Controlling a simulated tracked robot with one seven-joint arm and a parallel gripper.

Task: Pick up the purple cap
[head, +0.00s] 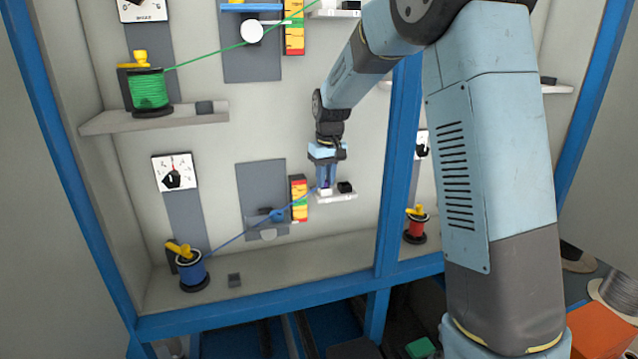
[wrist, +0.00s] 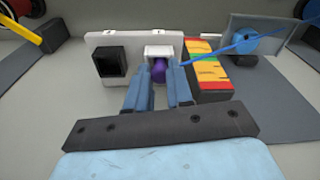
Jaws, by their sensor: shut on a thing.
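The purple cap (wrist: 158,69) shows in the wrist view between my two blue fingers, in front of a white block on a small pale shelf (wrist: 114,43). My gripper (wrist: 158,82) is shut on the cap. In the head view my gripper (head: 325,184) points down at the small shelf (head: 336,197) in the lower middle of the cabinet. There the fingers hide most of the cap. I cannot tell whether the cap still touches the white block.
A striped colour scale (wrist: 208,70) is close on the right. A blue cable (head: 250,231) runs from the blue spool (head: 191,270) toward the shelf. A blue post (head: 396,170) stands right of my gripper.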

